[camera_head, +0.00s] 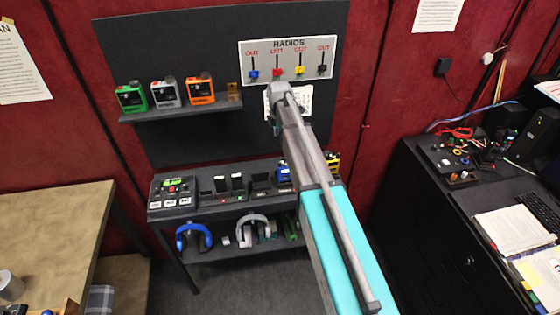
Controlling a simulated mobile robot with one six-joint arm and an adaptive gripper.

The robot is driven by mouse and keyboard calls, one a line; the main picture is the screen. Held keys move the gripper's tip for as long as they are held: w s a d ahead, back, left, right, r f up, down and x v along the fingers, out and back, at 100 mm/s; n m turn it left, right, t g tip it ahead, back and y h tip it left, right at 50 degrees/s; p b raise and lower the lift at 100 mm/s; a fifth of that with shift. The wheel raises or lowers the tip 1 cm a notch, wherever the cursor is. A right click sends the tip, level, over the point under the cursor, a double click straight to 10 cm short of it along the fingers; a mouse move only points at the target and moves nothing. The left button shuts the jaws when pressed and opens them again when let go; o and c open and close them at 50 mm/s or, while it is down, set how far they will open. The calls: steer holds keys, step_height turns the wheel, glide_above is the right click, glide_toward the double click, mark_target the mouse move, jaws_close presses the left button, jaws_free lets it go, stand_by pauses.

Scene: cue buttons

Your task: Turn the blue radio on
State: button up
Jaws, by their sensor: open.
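A blue object, likely the blue radio (283,171), stands toward the right end of the black console table. My arm hides part of it. A yellow object, likely another radio (333,161), stands to its right, also partly hidden. Green (131,97), grey (166,92) and orange (199,90) radios stand upright on the wall shelf. A white panel marked RADIOS (288,60) above holds a row of coloured switches, with a blue one (253,74) at the left. My arm crosses the middle of the view; I cannot make out my gripper.
The console table (215,207) carries a button box (173,191) and black docks (230,186). Blue (194,237) and grey (252,230) headphones lie on its lower shelf. A wooden table (50,225) stands left, a cluttered black desk (425,215) right. Floor shows between them.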

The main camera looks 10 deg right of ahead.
mark_target(280, 164)
steer(key=shift+f, duration=0.2)
step_height(280, 164, down, 14)
steer(key=b, duration=1.3)
steer(key=shift+s+r+b, duration=0.15)
steer(key=shift+r+b, duration=0.1)
steer(key=shift+b, duration=0.15)
jaws_close()
stand_by(0.3)
